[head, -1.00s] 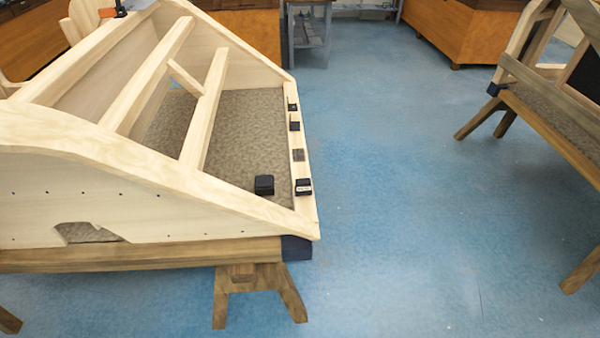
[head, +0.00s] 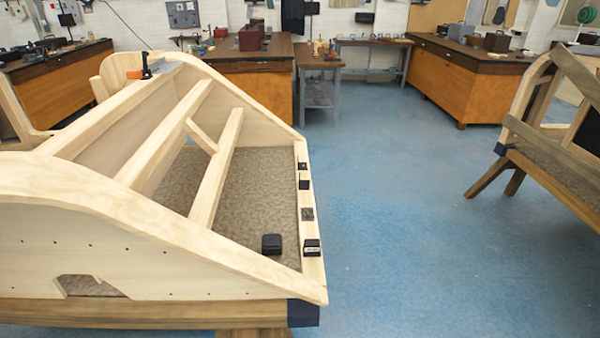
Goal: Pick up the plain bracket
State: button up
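Several small dark pieces lie on the right-hand ledge of a wooden bodyframe (head: 140,215) in the head view. From far to near they are a small black piece (head: 303,166), another black piece (head: 304,184), a flat brownish-grey piece (head: 307,214) and a black block with a pale marking (head: 312,247). A larger black block (head: 271,244) sits inside the frame, left of the ledge, on the brown textured floor. They are too small to tell which is the plain bracket. My gripper is not in view.
The bodyframe rests on a wooden trestle (head: 150,313). Open blue floor (head: 410,220) lies to its right. A second bodyframe on a trestle (head: 550,175) stands at the far right. Workbenches (head: 245,90) and a grey metal stand (head: 318,90) line the back. An orange-black clamp (head: 148,66) grips the far frame end.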

aim_at(302, 184)
jog(key=u, duration=0.25)
jog(key=i+l+u, duration=0.35)
jog(key=l+u, duration=0.15)
jog(key=i+l+u, duration=0.2)
jog(key=l, duration=0.25)
jog(key=i+l, duration=0.15)
jog(key=l, duration=0.25)
jog(key=i+l+u, duration=0.1)
jog(key=l, duration=0.3)
jog(key=i+l, duration=0.2)
jog(key=l, duration=0.2)
jog(key=i+l, duration=0.15)
jog(key=l, duration=0.25)
jog(key=i+l+u, duration=0.1)
jog(key=l, duration=0.3)
jog(key=i+l, duration=0.15)
jog(key=l, duration=0.3)
jog(key=i+l, duration=0.2)
jog(key=i, duration=0.2)
